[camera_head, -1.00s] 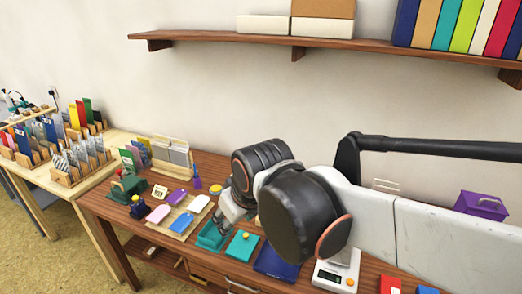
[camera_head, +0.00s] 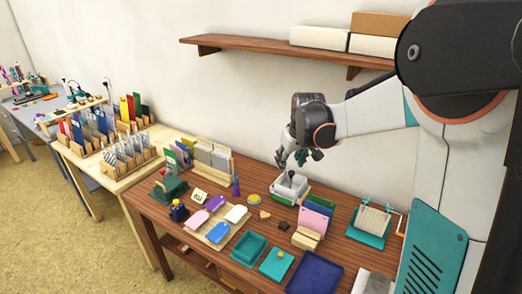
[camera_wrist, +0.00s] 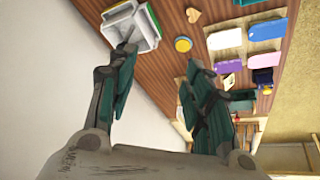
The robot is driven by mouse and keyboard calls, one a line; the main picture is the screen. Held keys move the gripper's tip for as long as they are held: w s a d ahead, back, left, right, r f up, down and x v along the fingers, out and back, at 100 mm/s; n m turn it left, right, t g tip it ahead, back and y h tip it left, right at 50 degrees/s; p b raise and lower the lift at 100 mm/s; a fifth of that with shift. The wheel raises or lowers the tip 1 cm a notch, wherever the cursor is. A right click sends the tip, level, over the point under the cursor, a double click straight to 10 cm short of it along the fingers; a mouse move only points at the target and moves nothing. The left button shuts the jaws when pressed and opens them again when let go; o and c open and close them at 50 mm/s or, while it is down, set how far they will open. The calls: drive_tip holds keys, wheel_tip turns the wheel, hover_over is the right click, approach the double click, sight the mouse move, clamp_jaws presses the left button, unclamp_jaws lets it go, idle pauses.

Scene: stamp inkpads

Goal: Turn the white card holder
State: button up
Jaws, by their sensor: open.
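A white open box-like holder (camera_head: 291,190) stands near the back of the wooden table, against the wall side. It fits the white card holder best, though I cannot be sure. In the wrist view it shows at the upper left (camera_wrist: 146,27), partly covered by one finger. My gripper (camera_head: 299,161) is just above and at the back of this holder, with its fingers spread and nothing between them. In the wrist view my gripper (camera_wrist: 160,62) has its left finger by the holder and its right finger well apart. Whether the left finger touches the holder is unclear.
Pink and green cards in a wooden stand (camera_head: 316,219) are close in front. A teal-based rack (camera_head: 370,226) stands to the right. A yellow-topped round tin (camera_head: 254,199), a purple cone (camera_head: 236,188) and a tray of coloured tags (camera_head: 218,231) lie left. The wall is close behind.

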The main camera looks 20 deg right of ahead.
drive_tip(key=m+p, duration=0.2)
drive_tip(key=p, duration=0.1)
approach(292, 172)
drive_tip(key=b+x, duration=0.4)
drive_tip(key=x, duration=0.4)
clamp_jaws()
